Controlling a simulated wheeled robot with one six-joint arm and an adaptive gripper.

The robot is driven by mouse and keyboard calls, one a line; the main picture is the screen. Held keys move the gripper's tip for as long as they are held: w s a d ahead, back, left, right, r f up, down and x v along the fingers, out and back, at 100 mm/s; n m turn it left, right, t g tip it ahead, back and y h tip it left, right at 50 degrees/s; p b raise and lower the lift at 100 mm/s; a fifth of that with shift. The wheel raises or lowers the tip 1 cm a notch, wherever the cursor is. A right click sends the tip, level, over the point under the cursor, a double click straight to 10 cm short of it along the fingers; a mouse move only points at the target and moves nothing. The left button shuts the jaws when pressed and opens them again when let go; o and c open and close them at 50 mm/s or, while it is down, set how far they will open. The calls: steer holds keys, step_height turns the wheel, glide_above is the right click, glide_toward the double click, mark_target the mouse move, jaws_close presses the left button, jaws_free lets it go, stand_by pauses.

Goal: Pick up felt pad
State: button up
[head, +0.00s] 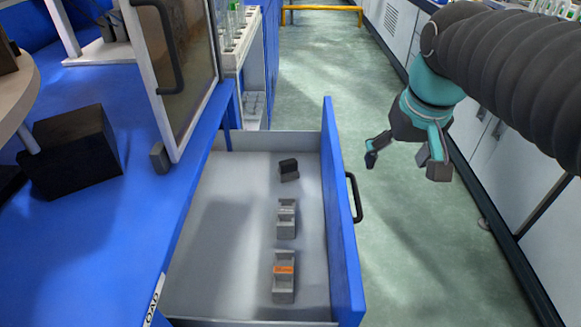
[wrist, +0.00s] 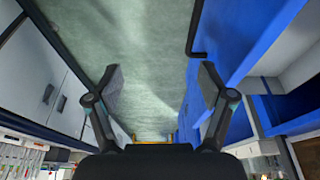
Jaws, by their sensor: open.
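A small dark block (head: 288,165) sits in a grey holder at the far end of the open drawer (head: 222,214). It looks like the felt pad, but it is too small to be sure. My gripper (head: 405,161) hangs over the aisle, to the right of the drawer front and apart from it. Its fingers are spread with nothing between them. In the wrist view the open fingers (wrist: 160,80) frame bare floor, and the dark block does not show.
Two grey holders, one near the middle (head: 286,219) and one with an orange label (head: 284,276), sit in the drawer. The drawer's blue front with its black handle (head: 354,197) stands between my gripper and the drawer inside. A black box (head: 72,152) is on the blue bench. The aisle floor (head: 420,250) is clear.

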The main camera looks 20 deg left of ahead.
steer(key=w+a, duration=0.2)
steer(key=a, duration=0.1)
steer(key=w+a+n+g, duration=0.1)
steer(key=w+a, duration=0.1)
steer(key=a, duration=0.2)
steer(key=w+a+r+n, duration=0.1)
steer(key=w+a, duration=0.1)
steer(key=a, duration=0.2)
steer(key=shift+w+g, duration=0.4)
steer(key=n+g, duration=0.1)
steer(key=n, duration=0.1)
glide_above(288, 161)
steer(key=d, duration=0.1)
step_height(288, 161, down, 2)
steer(key=shift+h, duration=0.4)
steer(key=f, duration=0.3)
steer(key=f+b, duration=0.1)
steer(key=f, duration=0.5)
steer(key=shift+s+a+f+b, duration=0.1)
steer(key=shift+s+a+b, duration=0.1)
steer(key=shift+a+b, duration=0.1)
steer(key=shift+w+a+f, duration=0.1)
steer(key=shift+f, duration=1.2)
steer(key=shift+w+a+f, duration=0.1)
steer(key=shift+f, duration=1.2)
steer(key=c, duration=1.3)
step_height(288, 161, up, 10)
steer(key=shift+r+p, duration=0.1)
steer(key=shift+p, duration=0.25)
steer(key=shift+c, duration=0.2)
